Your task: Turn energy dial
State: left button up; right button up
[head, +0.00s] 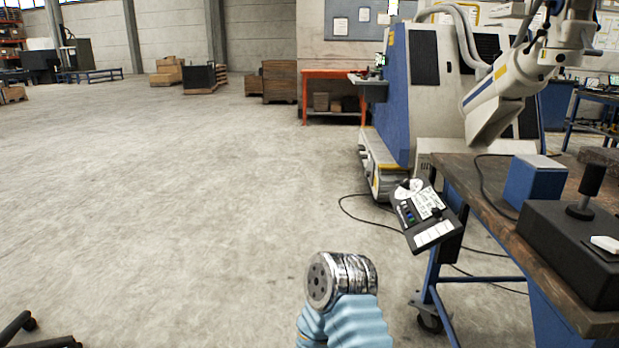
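A tilted dark control panel (426,214) hangs at the left edge of the workbench. It carries white labels, small coloured buttons and a round pale dial face with a dark knob (408,187) at its upper left. The dial's markings are too small to read, so I cannot tell whether it is the energy dial. A blue ribbed sleeve with a metal joint (341,281), seemingly part of my arm, rises from the bottom edge, below and left of the panel and apart from it. No gripper fingers show.
The wooden workbench (483,208) on a blue frame holds a blue box (535,182) and a black unit with a joystick (593,180). A large white and blue machine (430,85) stands behind. Cables lie on the floor. Open floor (180,200) spreads left.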

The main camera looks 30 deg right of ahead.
aim_at(405, 184)
jog(key=i+l+z, duration=0.1)
jog(key=i+z, duration=0.7)
jog(key=i+u, duration=0.25)
jog(key=i, duration=0.35)
jog(key=i+l+u, duration=0.15)
jog(key=i+u, duration=0.15)
jog(key=i, duration=0.25)
jog(key=i+z, duration=0.15)
jog(key=z, duration=0.3)
jog(key=i+j+z, duration=0.1)
jog(key=z, duration=0.35)
jog(key=i+j+z, duration=0.15)
jog(key=z, duration=0.3)
jog(key=i+j+z, duration=0.1)
jog(key=z, duration=0.35)
jog(key=j, duration=0.1)
